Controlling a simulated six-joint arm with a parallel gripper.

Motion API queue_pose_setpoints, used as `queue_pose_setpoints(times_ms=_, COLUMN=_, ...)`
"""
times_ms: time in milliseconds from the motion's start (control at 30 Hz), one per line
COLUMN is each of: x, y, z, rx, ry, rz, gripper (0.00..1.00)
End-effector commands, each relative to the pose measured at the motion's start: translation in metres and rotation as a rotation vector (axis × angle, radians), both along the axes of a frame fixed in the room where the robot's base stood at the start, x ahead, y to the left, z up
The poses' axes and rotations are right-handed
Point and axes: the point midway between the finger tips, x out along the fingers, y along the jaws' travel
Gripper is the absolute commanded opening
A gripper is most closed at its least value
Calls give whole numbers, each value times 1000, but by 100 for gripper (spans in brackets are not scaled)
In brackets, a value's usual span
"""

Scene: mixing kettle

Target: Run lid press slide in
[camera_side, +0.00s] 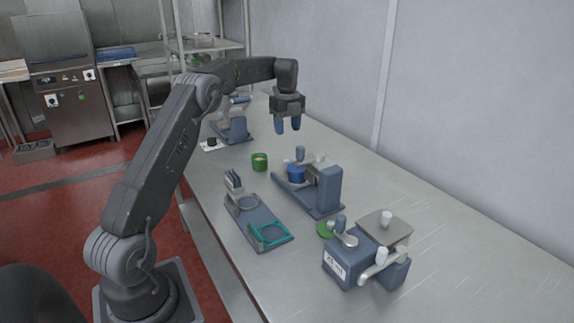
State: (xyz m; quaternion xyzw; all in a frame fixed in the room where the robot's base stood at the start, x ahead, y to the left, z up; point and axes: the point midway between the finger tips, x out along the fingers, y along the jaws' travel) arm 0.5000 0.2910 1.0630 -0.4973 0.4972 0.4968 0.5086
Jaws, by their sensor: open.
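My gripper (288,124) points down above the far part of the metal table, with its two blue fingers apart and nothing between them. It is above and behind a blue-grey press-like device (329,190) with an upright block and a long base. A blue round piece (296,174) sits at the left of that block, with a small dark knob above it. I cannot tell for sure whether this device is the lid press, or which part slides. A small green cup (259,162) stands to its left, apart from my gripper.
In front lies a blue-grey base (246,211) with a teal ring frame (269,237) and upright plates. A labelled machine (343,263) with a square top plate (386,226) stands at right, beside a green disc (325,229). Another device (232,129) is behind. The right table is clear, beside the wall.

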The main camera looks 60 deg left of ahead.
Motion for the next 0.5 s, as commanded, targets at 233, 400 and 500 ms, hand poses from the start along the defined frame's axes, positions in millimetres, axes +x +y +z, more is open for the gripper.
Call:
queue_pose_setpoints(times_ms=233, x=-1, y=3, z=-3, rx=-12, ry=8, rz=-147, gripper=50)
queue_pose_setpoints(times_ms=400, x=-1, y=2, z=-24, rx=-14, ry=10, rz=-147, gripper=50)
queue_pose_setpoints(times_ms=500, x=-1, y=2, z=-44, rx=-14, ry=11, rz=-146, gripper=50)
